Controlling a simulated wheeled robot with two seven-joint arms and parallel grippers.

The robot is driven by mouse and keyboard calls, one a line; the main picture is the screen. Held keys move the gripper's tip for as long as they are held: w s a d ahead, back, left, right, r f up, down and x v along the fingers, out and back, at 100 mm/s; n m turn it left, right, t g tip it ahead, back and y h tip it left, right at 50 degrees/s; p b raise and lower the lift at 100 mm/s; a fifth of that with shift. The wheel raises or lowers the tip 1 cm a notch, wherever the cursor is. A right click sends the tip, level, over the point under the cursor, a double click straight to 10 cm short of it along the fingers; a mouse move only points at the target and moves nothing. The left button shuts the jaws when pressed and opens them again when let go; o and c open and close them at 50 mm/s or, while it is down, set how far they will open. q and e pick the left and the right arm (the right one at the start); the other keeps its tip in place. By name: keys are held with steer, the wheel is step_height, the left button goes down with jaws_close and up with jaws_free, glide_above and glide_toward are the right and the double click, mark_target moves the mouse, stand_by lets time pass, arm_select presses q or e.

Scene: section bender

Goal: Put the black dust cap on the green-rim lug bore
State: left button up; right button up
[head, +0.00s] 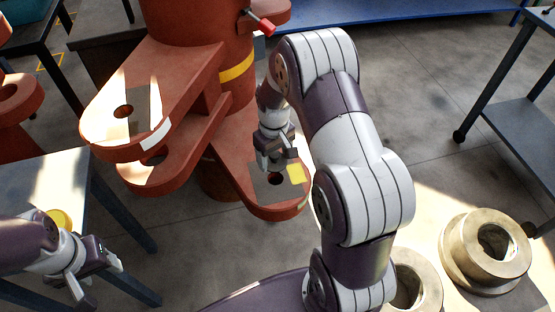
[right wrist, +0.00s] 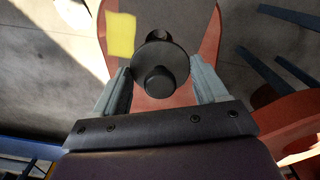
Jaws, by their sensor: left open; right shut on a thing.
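My right gripper (head: 278,163) is above the end of the lower right orange lug (head: 262,199). In the right wrist view its fingers hold a round black dust cap (right wrist: 158,82) with a raised knob. The bore (head: 275,179) shows as a dark hole in a grey patch on this lug. In the right wrist view a dark hole (right wrist: 158,35) shows just beyond the cap's edge, partly covered by it. I cannot make out a green rim or whether the cap touches the lug. My left gripper (head: 97,274) is open and empty at the lower left.
A yellow patch (head: 295,173) is beside the bore. Other orange lugs, one with a bore (head: 124,111), extend left from the machine column (head: 190,25). A grey table (head: 40,190) is at left. Flanged metal rings (head: 460,250) stand at lower right.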

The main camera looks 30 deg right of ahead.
mark_target(276, 163)
steer(key=shift+d, duration=0.2)
steer(key=shift+a+r+p, duration=0.1)
steer(key=shift+r+p, duration=0.05)
steer(key=shift+p, duration=0.35)
step_height(276, 163, down, 6)
steer(key=b, duration=0.3)
stand_by(0.6)
steer(key=shift+p, duration=0.35)
stand_by(0.3)
